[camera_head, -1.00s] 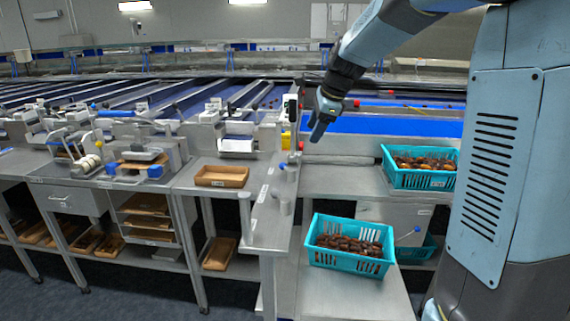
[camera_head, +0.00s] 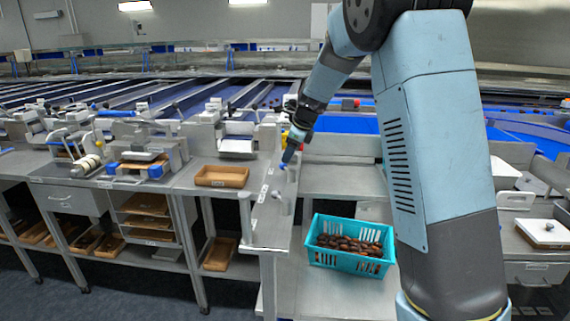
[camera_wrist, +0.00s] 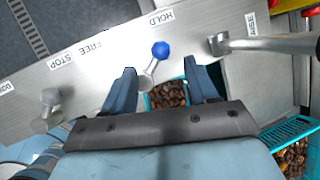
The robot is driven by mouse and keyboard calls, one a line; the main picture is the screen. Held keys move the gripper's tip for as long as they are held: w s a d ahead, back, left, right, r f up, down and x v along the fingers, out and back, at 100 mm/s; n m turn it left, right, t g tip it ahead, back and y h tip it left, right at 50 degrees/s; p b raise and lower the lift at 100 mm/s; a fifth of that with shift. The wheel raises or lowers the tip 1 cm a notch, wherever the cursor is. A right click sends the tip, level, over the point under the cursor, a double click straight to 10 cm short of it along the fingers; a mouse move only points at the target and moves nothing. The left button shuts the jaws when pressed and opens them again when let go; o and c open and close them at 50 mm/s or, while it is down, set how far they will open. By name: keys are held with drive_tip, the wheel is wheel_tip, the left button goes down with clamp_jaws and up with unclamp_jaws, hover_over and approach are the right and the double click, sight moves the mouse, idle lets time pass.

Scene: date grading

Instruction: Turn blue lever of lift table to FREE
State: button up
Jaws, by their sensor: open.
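The blue lever (camera_wrist: 160,50) is a short metal arm with a round blue knob on a grey panel (camera_wrist: 100,75). Its knob points towards the HOLD label (camera_wrist: 155,22); the FREE label (camera_wrist: 96,49) is to its left. The knob also shows in the head view (camera_head: 283,166), just under my fingertips. My gripper (camera_wrist: 164,74) is open, its two fingers either side of the lever in the picture. I see no contact. The lift table (camera_head: 345,292) carries a teal crate (camera_head: 318,255) of dates.
In the wrist view, a metal handle (camera_wrist: 270,44) stands right of the lever by a partly cut RAISE label, and a grey knob (camera_wrist: 48,100) stands left by STOP (camera_wrist: 61,61). A wooden tray (camera_head: 222,183) lies on the bench left of the panel.

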drive_tip(key=shift+x, duration=2.9)
drive_tip(key=shift+c, duration=0.5)
drive_tip(key=shift+d+r, duration=0.1)
drive_tip(key=c, duration=0.9)
